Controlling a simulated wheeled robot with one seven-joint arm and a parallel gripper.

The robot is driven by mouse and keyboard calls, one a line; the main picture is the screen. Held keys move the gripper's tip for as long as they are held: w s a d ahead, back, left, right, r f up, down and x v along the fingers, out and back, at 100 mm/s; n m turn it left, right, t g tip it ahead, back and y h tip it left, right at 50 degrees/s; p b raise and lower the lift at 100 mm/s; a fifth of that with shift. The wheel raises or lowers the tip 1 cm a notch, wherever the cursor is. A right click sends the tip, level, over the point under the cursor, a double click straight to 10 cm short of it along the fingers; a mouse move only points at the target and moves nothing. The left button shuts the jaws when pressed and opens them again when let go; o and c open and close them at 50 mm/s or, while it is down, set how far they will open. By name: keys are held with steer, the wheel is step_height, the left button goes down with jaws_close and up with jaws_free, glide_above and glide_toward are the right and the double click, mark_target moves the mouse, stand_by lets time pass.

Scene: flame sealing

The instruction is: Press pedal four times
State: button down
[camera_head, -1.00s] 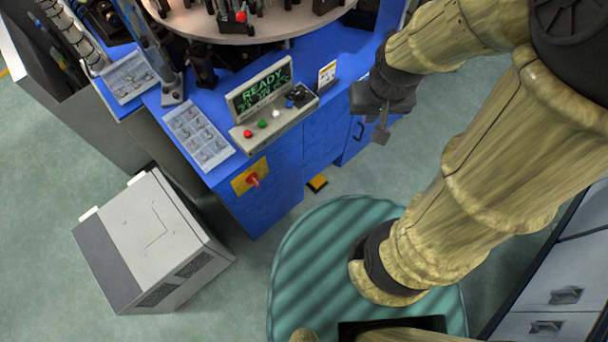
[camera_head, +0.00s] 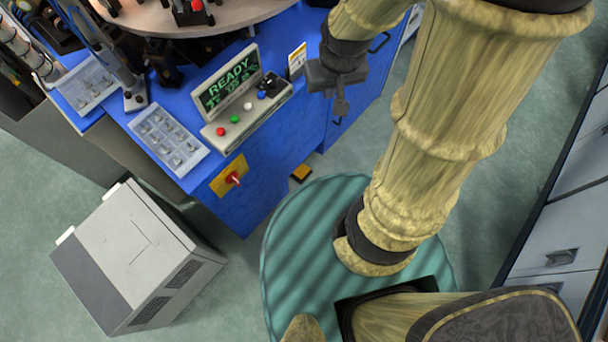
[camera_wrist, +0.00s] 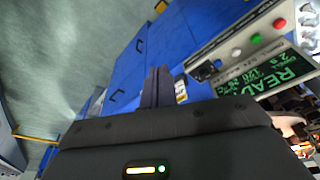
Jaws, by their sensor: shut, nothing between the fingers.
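The pedal (camera_head: 301,173) is a small yellow and black block on the floor, by the foot of the blue cabinet (camera_head: 285,130) in the head view. A small yellow patch at the top edge of the wrist view may be the same pedal. My gripper (camera_head: 340,107) is shut and empty. It hangs beside the cabinet's front, up and right of the pedal in the head view, and apart from it. In the wrist view its shut fingers (camera_wrist: 157,86) point along the blue cabinet front.
On the cabinet stands a control console (camera_head: 240,105) with coloured buttons and a screen reading READY. A yellow plate with a red switch (camera_head: 232,178) sticks out from the cabinet. A grey box (camera_head: 135,255) stands at left; drawers (camera_head: 560,235) stand at right. Floor near the pedal is clear.

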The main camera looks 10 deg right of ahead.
steer(key=w+f+n+b, duration=0.1)
steer(key=w+f+b, duration=0.4)
steer(key=f+b, duration=1.3)
steer(key=w+f+n+t+y+b, duration=0.1)
steer(key=w+f+b, duration=0.4)
steer(key=f+b, duration=1.4)
steer(key=w+f+n+t+b, duration=0.1)
steer(key=w+f+b, duration=0.5)
steer(key=f+b, duration=1.2)
step_height(320, 180, down, 31)
steer(key=shift+d+r, duration=0.15)
steer(key=shift+d, duration=0.25)
steer(key=shift+w+b, duration=0.15)
steer(key=shift+b, duration=0.15)
